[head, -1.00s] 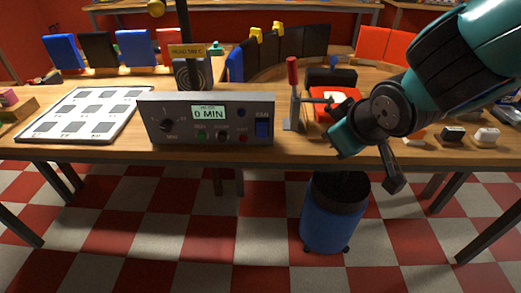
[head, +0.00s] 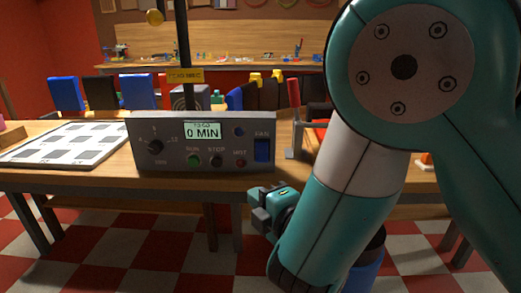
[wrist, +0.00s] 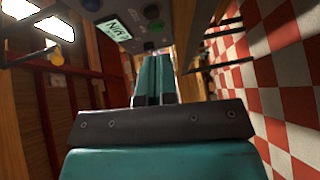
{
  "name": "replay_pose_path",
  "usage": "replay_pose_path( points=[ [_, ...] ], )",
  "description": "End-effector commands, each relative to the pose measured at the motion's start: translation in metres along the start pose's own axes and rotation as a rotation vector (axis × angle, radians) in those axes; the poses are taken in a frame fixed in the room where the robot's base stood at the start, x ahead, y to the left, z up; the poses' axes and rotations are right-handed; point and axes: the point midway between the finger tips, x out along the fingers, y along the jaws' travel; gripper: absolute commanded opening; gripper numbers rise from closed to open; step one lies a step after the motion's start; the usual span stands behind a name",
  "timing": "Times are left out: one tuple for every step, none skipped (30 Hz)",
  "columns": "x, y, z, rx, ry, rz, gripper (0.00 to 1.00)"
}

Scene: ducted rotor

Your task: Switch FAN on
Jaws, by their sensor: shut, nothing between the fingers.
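The FAN switch (head: 262,150) is a blue rocker below the FAN label, at the right end of the grey control box (head: 180,162) on the workbench. In the head view my gripper (head: 264,207) is low in front of the bench edge, below the switch and apart from it. In the wrist view its teal fingers (wrist: 153,80) are together with nothing between them. The control box (wrist: 128,38) shows beyond the fingertips there, with its display and some buttons. I cannot make out the rocker surely in that view.
The box's display (head: 202,131) reads 0 MIN, with a dial (head: 155,147) and several buttons on the same face. A white board (head: 65,145) lies to the left. A red-handled clamp (head: 294,110) stands just right of the box. My arm hides much of the right side.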

Motion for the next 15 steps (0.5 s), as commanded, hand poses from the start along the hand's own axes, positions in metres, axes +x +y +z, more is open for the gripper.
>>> replay_pose_path(
  points=[
    [0.001, 0.003, 0.001, 0.000, -0.001, -0.001, 0.00],
    [0.002, 0.004, 0.002, 0.000, -0.002, -0.001, 0.00],
    [0.003, 0.006, 0.003, 0.000, -0.003, -0.002, 0.00],
    [0.004, 0.008, 0.004, 0.000, -0.003, -0.002, 0.00],
    [0.005, 0.010, 0.005, 0.001, -0.003, -0.002, 0.00],
    [0.008, 0.012, 0.006, 0.001, -0.003, -0.002, 0.00],
    [0.009, 0.014, 0.007, 0.001, -0.003, -0.002, 0.00],
    [0.011, 0.016, 0.009, 0.001, -0.004, -0.003, 0.00],
    [0.013, 0.018, 0.011, 0.001, -0.004, -0.003, 0.00],
    [0.015, 0.019, 0.012, 0.001, -0.004, -0.002, 0.00],
    [0.017, 0.020, 0.013, 0.001, -0.004, -0.003, 0.00],
    [0.019, 0.022, 0.015, 0.001, -0.004, -0.002, 0.00],
    [0.021, 0.023, 0.017, 0.001, -0.004, -0.003, 0.00],
    [0.022, 0.024, 0.018, 0.001, -0.004, -0.003, 0.00],
    [0.025, 0.026, 0.019, 0.001, -0.003, -0.002, 0.00]
  ],
)
